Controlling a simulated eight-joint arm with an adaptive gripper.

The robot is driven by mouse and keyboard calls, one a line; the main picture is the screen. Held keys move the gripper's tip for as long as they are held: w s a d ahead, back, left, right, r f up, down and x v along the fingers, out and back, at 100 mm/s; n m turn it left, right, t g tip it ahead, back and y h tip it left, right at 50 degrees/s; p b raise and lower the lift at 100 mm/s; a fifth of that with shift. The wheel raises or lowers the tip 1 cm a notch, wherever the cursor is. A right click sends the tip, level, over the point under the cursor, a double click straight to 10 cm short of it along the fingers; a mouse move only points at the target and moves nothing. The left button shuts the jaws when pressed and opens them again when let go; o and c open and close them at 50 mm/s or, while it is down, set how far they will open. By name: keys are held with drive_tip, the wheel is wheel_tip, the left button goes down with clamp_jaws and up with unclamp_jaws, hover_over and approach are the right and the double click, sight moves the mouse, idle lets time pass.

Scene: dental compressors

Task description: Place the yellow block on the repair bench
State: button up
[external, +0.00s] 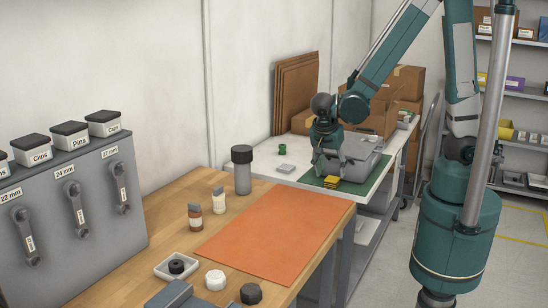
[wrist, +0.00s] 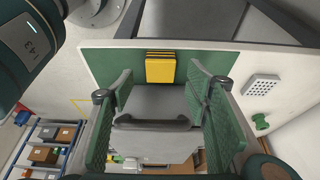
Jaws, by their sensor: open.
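The yellow block (external: 332,181) lies on a green mat (external: 362,188) on the white-topped table (external: 298,151) at the back. In the wrist view the block (wrist: 160,68) shows near the top centre, with dark edges along its upper side. My gripper (external: 327,168) points down just above the block. In the wrist view my gripper (wrist: 158,82) has its two green-padded fingers wide apart, with the block beyond them and nothing held. A wooden bench (external: 155,205) with an orange mat (external: 275,235) stands in front; no label shows which one is the repair bench.
Bottles and a dark-capped cylinder (external: 242,172) stand behind the orange mat, whose surface is clear.

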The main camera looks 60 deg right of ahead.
sight(332, 179)
drive_tip(key=shift+b+x, duration=0.8)
drive_tip(key=shift+x, duration=1.8)
drive_tip(key=shift+d+r, duration=0.1)
drive_tip(key=shift+d, duration=0.05)
drive_tip(key=c, duration=1.2)
drive_tip(key=shift+o, duration=0.2)
drive_tip(key=shift+r+p, duration=0.5)
drive_tip(key=shift+r, duration=0.2)
drive_tip(key=shift+w, duration=0.4)
drive_tip(key=w+a+b, duration=0.1)
drive_tip(key=w+a, duration=0.2)
drive_tip(key=w, duration=1.2)
drive_tip(key=w+a+b, duration=0.2)
drive_tip(key=w+a, duration=0.2)
drive_tip(key=w, duration=1.1)
drive_tip(key=shift+w+a, duration=0.25)
drive_tip(key=shift+d, duration=0.15)
